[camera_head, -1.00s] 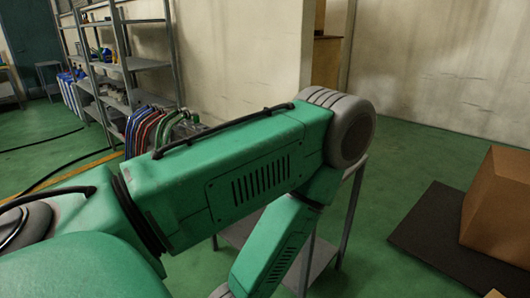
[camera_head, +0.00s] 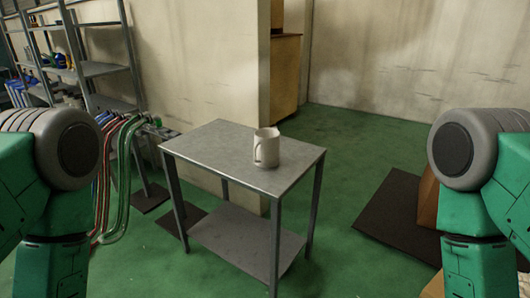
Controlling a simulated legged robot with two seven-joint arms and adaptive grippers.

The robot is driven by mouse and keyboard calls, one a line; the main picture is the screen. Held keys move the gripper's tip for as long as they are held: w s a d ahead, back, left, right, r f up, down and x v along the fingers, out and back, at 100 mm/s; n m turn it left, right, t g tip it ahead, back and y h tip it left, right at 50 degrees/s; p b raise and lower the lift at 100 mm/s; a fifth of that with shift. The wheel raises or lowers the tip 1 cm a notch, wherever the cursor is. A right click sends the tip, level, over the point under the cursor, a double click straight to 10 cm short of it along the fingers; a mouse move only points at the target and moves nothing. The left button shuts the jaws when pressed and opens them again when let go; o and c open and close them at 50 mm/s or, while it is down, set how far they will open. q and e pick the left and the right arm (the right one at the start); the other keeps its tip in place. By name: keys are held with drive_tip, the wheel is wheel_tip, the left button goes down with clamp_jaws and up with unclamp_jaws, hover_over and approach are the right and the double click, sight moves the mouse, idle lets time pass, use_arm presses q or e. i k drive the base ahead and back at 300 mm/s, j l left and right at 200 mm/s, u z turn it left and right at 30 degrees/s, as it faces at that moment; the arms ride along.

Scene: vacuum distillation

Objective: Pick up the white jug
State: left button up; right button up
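The white jug (camera_head: 266,148) stands upright on the top of a grey metal table (camera_head: 215,146), toward its right side. Its handle faces the front left. Nothing touches the jug except the table top. My two green arms show at the left and right edges of the view, with the table between them. Neither gripper is in the picture, so I cannot see their fingers.
The table has a lower shelf (camera_head: 245,240). Coloured hoses (camera_head: 118,180) hang left of it, by metal shelving (camera_head: 105,70). A dark mat (camera_head: 395,215) with a cardboard box (camera_head: 427,200) lies right. A wall (camera_head: 200,80) stands close behind. Green floor is free between table and mat.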

sight(267, 140)
drive_tip(key=i+l+u, duration=0.1)
drive_tip(key=u, duration=0.3)
drive_tip(key=i+l+u, duration=0.15)
drive_tip(key=u, duration=0.2)
drive_tip(key=l+u, duration=0.15)
drive_tip(key=u, duration=0.25)
drive_tip(key=i, duration=0.05)
